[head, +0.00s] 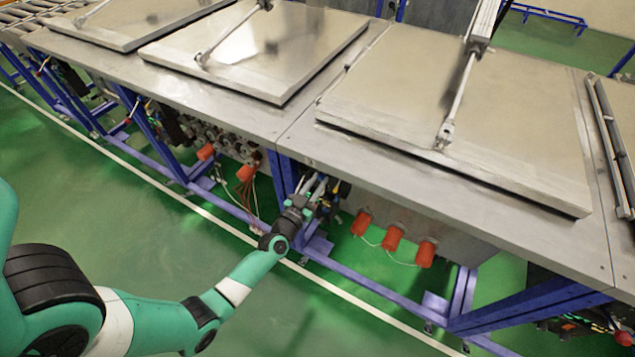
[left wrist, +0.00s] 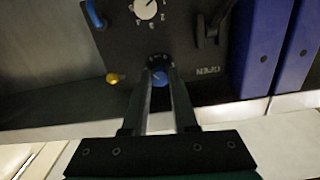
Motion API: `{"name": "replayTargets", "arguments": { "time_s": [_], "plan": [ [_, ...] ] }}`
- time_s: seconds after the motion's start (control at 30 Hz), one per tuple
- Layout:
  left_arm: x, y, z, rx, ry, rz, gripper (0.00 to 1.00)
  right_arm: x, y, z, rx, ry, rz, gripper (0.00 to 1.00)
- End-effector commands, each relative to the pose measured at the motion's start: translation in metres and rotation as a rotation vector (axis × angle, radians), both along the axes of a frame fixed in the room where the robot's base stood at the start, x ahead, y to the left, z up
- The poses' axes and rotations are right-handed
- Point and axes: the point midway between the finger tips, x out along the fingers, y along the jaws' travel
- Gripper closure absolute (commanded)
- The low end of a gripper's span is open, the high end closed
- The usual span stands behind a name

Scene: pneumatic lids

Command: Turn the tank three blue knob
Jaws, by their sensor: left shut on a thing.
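The blue knob (left wrist: 159,77) shows in the left wrist view on a dark control panel (left wrist: 195,65), between the tips of my left gripper (left wrist: 160,80). The fingers are shut on the knob. In the head view my left gripper (head: 318,192) reaches under the front edge of the tank's metal top, beside a blue frame leg. The knob itself is too small and too covered to make out there. My right gripper is not in view.
A white dial (left wrist: 146,8), a black lever (left wrist: 211,27) and a yellow button (left wrist: 113,78) sit near the knob. Orange-red cylinders (head: 393,238) hang to the right under the tank. Closed metal lids (head: 470,110) lie on top. Green floor is clear in front.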

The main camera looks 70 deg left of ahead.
Motion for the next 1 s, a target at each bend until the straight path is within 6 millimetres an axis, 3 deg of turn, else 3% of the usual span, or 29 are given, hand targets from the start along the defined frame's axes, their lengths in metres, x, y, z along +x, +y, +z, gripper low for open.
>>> {"name": "replayTargets", "arguments": {
  "time_s": [0.53,1.0],
  "plan": [
    [-0.0001,-0.0001,0.0002,-0.04,-0.031,0.0,1.0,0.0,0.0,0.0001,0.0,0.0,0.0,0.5],
    [0.0001,-0.0002,0.0003,-0.322,-0.24,0.0,1.0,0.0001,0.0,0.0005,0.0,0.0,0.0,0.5]
  ]
}}
